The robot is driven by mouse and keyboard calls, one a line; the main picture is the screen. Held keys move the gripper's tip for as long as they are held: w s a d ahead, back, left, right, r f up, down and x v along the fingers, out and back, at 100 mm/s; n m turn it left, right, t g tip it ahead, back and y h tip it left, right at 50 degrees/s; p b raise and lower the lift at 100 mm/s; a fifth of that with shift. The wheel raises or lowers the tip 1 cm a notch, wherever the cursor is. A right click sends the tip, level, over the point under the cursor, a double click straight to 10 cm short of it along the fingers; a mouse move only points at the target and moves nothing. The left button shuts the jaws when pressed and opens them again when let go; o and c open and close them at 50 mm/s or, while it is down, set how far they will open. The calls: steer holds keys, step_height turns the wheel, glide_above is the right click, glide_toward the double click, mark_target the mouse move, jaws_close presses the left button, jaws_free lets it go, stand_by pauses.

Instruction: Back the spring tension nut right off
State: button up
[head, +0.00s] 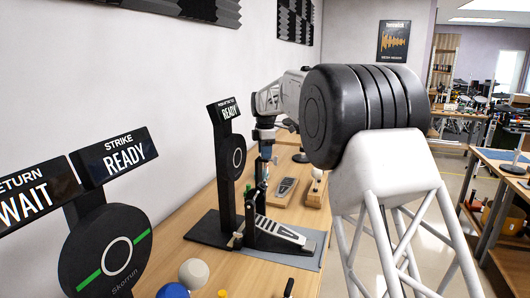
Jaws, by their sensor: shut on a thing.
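A drum pedal with a pale footboard (278,232) stands on a dark base on the wooden bench, beside a black upright post. My arm reaches over from behind the large black cylinder. The spring cannot be told apart clearly.
A post with a READY sign (228,110) and round black pad (238,158) stands close left of my gripper. A larger pad (105,255) under STRIKE READY and RETURN WAIT signs is at front left.

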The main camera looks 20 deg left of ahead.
steer(key=o, duration=0.9)
steer(key=shift+r, duration=0.15)
steer(key=shift+r, duration=3.75)
